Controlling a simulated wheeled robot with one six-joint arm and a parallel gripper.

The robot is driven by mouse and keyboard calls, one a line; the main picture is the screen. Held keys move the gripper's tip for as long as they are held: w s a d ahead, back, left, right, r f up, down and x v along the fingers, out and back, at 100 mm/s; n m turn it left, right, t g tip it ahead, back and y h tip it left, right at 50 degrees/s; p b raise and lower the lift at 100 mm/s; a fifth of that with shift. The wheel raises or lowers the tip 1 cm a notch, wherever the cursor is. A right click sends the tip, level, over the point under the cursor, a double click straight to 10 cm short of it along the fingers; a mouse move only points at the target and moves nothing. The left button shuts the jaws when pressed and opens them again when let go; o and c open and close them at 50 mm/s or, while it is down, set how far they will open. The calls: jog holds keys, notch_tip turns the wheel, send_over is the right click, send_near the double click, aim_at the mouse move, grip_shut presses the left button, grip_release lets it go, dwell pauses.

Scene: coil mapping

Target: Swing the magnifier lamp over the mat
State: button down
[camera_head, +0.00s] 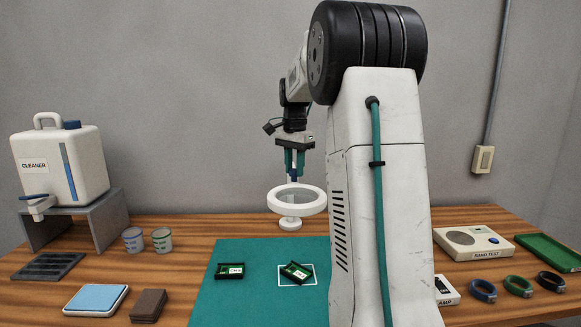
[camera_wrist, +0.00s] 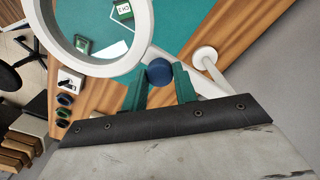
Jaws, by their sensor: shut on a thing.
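The magnifier lamp (camera_head: 297,206) is a white ring on a white base, standing by the far edge of the green mat (camera_head: 217,302). The ring also shows in the wrist view (camera_wrist: 144,42), with the mat (camera_wrist: 178,22) and part of a small green board visible through it. The round white base (camera_wrist: 205,57) is at its right there. My gripper (camera_head: 293,172) is above the ring, fingers pointing down. In the wrist view my gripper (camera_wrist: 160,86) is shut on the lamp's blue knob (camera_wrist: 159,71), beside the ring. My arm hides the mat's right part.
Two small green boards (camera_head: 230,270) (camera_head: 296,271) lie on the mat, one at a white outline. A cleaner jug (camera_head: 62,165) on a grey stand, cups and pads are left. A tester box (camera_head: 473,242), coloured rings (camera_head: 518,286) and a green tray (camera_head: 549,251) are right.

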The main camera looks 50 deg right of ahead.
jog(key=shift+r, duration=0.1)
jog(key=c, duration=1.1)
grip_release()
notch_tip(320, 180, up, 8)
jog(key=shift+f, duration=0.15)
